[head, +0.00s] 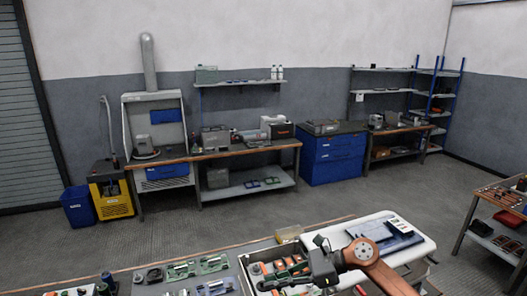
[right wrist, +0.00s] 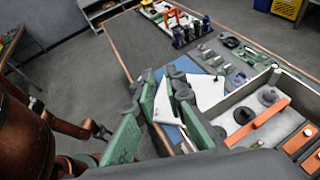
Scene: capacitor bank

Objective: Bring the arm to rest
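My right arm comes in at the lower right of the head view. Its right gripper (head: 284,281), with green fingers, is over a grey tray (head: 248,262) with orange parts in it. In the right wrist view the two green fingers (right wrist: 160,125) stand apart, with a gap between them. I see nothing held in the gap; a white sheet and a blue surface show behind it. The grey tray (right wrist: 232,101) is to the right of the fingers there. Whether the fingers touch anything below is unclear. I do not make out my left gripper in either view.
The workbench (head: 150,262) carries several green boards (head: 212,263) left of the tray. A white-topped surface (head: 418,248) with a blue mat is to the right. A rack with a red handle (right wrist: 172,18) is at the bench's far end. Open floor (head: 230,225) lies beyond the bench.

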